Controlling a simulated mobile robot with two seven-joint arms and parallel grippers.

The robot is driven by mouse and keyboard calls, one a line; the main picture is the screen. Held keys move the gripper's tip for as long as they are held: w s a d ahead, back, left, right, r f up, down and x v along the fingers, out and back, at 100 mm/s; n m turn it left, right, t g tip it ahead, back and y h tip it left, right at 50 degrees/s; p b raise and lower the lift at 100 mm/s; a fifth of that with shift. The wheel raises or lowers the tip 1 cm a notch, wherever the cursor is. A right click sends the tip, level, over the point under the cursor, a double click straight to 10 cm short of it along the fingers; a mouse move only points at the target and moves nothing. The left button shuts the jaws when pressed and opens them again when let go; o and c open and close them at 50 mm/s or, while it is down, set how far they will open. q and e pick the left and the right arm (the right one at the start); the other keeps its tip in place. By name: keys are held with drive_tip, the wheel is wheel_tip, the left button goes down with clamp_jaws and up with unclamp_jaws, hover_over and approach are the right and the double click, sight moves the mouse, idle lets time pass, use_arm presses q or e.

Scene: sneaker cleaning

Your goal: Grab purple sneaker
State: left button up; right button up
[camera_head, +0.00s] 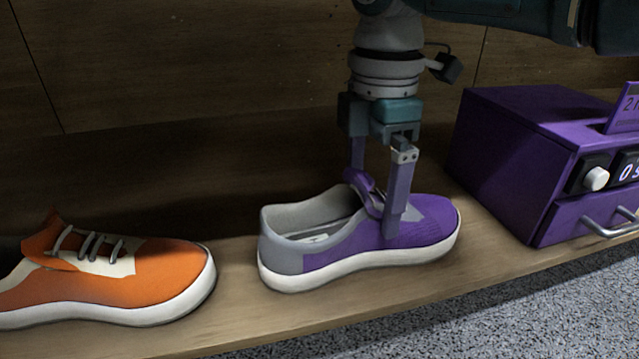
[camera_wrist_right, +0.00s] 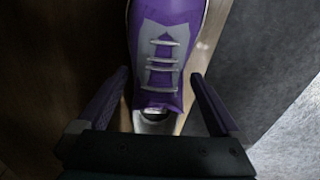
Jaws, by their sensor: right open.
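The purple sneaker (camera_head: 345,240) stands upright on the wooden shelf, toe to the right, with a white sole and a grey heel. My right gripper (camera_head: 376,200) comes down over its middle from above, open, one finger in front of its near side and the other behind it. In the right wrist view the sneaker (camera_wrist_right: 165,60) lies between the two spread fingers of the right gripper (camera_wrist_right: 160,100), with its grey laces in sight. Whether the fingers touch the shoe I cannot tell. My left gripper is not in view.
An orange sneaker (camera_head: 120,270) stands on the shelf (camera_head: 240,315) to the left. A purple box (camera_head: 530,160) with a knob and a handle stands to the right. The wooden back wall (camera_head: 180,80) is behind, and a speckled grey floor (camera_head: 480,330) lies beyond the shelf's front edge.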

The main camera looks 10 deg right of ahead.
clamp_jaws()
idle(0.7)
